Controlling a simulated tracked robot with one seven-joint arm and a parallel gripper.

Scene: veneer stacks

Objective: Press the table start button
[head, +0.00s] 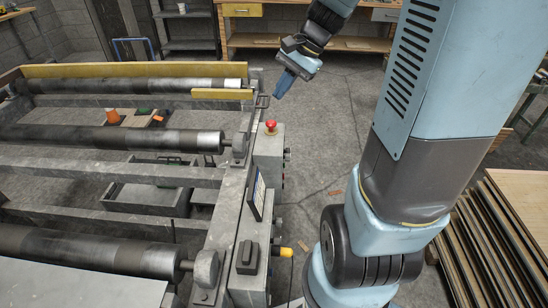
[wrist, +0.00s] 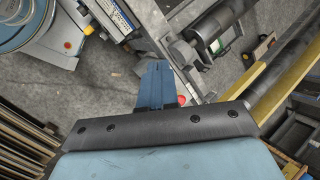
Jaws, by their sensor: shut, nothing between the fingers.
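The roller table (head: 110,178) has a grey control box (head: 267,160) on its right side rail. A red mushroom button (head: 271,127) sits on top of the box; it also shows in the wrist view (wrist: 181,100), partly beside my fingers. Small buttons (head: 287,154) stick out of the box's right face; I cannot read which is the start button. My gripper (head: 280,92) is shut and empty, its blue fingers pointing down in the air beyond the box; in the wrist view the fingers (wrist: 156,68) lie together. It touches nothing that I can see.
A yellow-tipped fitting (head: 286,252) and a dark panel (head: 256,196) stick out along the rail. A stack of veneer boards (head: 500,235) stands at right. A workbench (head: 275,40) is at the back. The floor (head: 325,130) right of the box is clear.

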